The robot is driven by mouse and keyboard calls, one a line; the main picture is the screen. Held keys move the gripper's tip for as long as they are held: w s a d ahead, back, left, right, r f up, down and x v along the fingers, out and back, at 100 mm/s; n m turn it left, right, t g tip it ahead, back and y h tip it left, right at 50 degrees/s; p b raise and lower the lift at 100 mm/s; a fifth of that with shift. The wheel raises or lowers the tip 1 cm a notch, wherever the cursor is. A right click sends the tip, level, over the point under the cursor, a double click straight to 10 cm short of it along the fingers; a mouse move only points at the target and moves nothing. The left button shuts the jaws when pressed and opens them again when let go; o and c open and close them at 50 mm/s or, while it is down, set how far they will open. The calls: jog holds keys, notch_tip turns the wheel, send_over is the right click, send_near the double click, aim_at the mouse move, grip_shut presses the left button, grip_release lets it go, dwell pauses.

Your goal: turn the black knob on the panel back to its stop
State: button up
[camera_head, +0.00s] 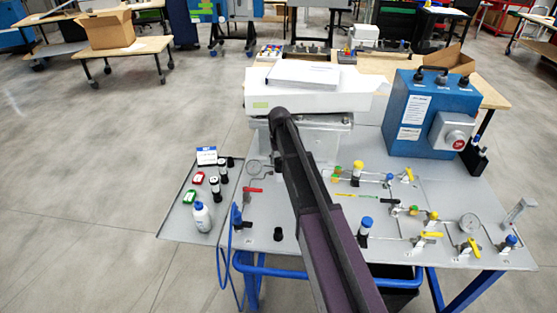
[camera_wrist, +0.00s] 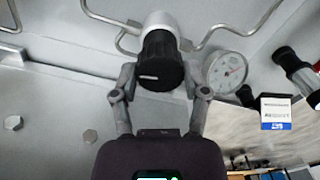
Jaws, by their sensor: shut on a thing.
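The black knob (camera_wrist: 161,62) shows in the wrist view, mounted on a pale cylindrical body with bent metal tubing beside it. A short white mark is on its face and lies roughly level in the picture. My gripper (camera_wrist: 160,80) has one finger on each side of the knob and is shut on it. In the head view my dark arm reaches forward over the grey panel (camera_head: 270,215). The gripped knob and my fingertips cannot be made out there, hidden by the arm.
A round gauge (camera_wrist: 226,69) sits close right of the knob. A white and blue card (camera_wrist: 276,112) and a black-capped vial (camera_wrist: 298,72) lie farther right. In the head view, a blue box (camera_head: 425,110) and several yellow-handled valves stand right of my arm.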

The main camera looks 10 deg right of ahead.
jog(key=n, duration=0.4)
jog(key=shift+n, duration=0.3)
jog(key=n, duration=0.3)
jog(key=shift+n, duration=0.3)
jog(key=n, duration=0.3)
jog(key=shift+n, duration=2.2)
jog(key=o, duration=1.1)
jog(key=shift+o, duration=0.2)
